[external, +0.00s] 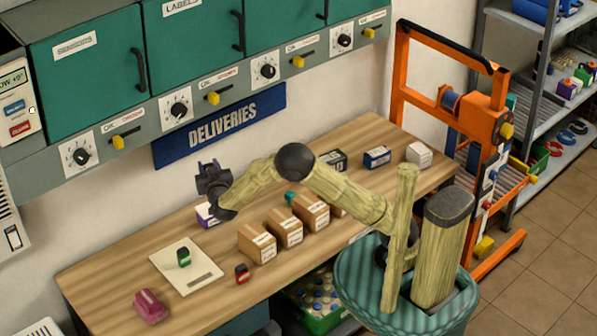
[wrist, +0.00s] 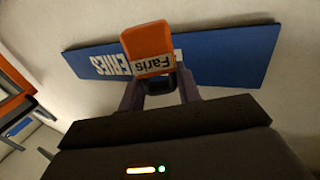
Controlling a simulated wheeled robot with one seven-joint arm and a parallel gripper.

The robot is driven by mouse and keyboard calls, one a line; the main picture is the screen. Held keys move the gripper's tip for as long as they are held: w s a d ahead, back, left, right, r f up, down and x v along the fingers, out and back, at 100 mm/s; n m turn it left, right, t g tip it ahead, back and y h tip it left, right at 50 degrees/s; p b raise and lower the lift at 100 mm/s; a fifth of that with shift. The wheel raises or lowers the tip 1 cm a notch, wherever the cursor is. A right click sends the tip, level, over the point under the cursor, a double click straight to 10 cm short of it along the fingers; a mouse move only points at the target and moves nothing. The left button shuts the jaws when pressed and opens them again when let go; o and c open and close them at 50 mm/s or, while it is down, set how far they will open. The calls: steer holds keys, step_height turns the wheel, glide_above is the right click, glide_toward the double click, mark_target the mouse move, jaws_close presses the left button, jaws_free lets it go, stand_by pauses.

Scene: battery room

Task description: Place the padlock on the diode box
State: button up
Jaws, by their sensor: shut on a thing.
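My gripper (external: 213,178) is raised above the back left part of the wooden workbench, near the wall. The wrist view shows its two fingers (wrist: 158,85) shut on an orange padlock (wrist: 148,48) with a white "Faris" label. In the external view the held padlock is hidden. A white and purple box (external: 206,215) stands on the bench just below the gripper, apart from it. Several brown cartons (external: 257,243), a black box (external: 333,160), a blue box (external: 377,157) and a white box (external: 419,155) stand further right. I cannot read which one is the diode box.
Teal cabinets (external: 85,72) with knobs hang above. An orange frame (external: 402,80) stands to the right.

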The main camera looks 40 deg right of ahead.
step_height(320, 180, down, 6)
stand_by(0.4)
steer(key=shift+f+p, duration=0.35)
steer(key=shift+f, duration=1.55)
steer(key=shift+f, duration=0.2)
steer(key=o, duration=1)
